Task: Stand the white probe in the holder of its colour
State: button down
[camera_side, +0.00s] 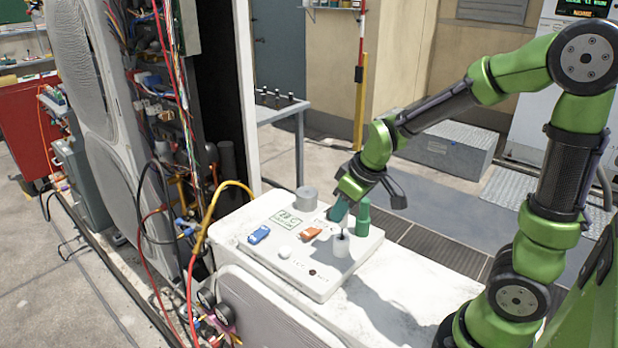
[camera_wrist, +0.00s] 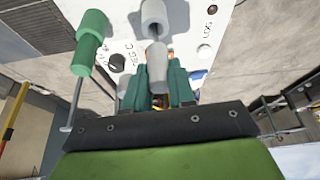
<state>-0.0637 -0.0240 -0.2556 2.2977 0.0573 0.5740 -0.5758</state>
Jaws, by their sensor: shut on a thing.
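The white probe (camera_wrist: 157,66) is between the teal fingers of my gripper (camera_wrist: 158,88) in the wrist view, its pale handle showing. In the side view my gripper (camera_side: 338,208) is low over the panel, and its fingers hide most of the probe. The white holder (camera_side: 342,246) is an upright cylinder with a dark opening on top, just below and in front of the fingertips. It also shows in the wrist view (camera_wrist: 154,17), beyond the probe. I cannot tell whether the probe's tip is in the opening.
A green cylinder (camera_side: 363,220) stands close right of my gripper, and a grey cylinder (camera_side: 306,198) stands behind left. A blue connector (camera_side: 259,235), an orange connector (camera_side: 311,233) and a white knob (camera_side: 285,252) sit on the pale panel (camera_side: 325,290). Cables hang at the left.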

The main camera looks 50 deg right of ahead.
jog(key=shift+f, duration=1.55)
dwell(0.4)
jog(key=c, duration=0.9)
grip_release()
jog(key=shift+o, duration=0.2)
jog(key=shift+r, duration=0.1)
jog(key=v, duration=1.6)
jog(key=shift+r, duration=0.35)
jog(key=shift+s, duration=0.1)
jog(key=s+a+f+m+t+y, duration=0.1)
jog(key=s+a+m, duration=0.3)
jog(key=a, duration=0.4)
jog(key=shift+s+a+m+t+y, duration=0.3)
jog(key=shift+m+t, duration=0.1)
jog(key=shift+t, duration=0.4)
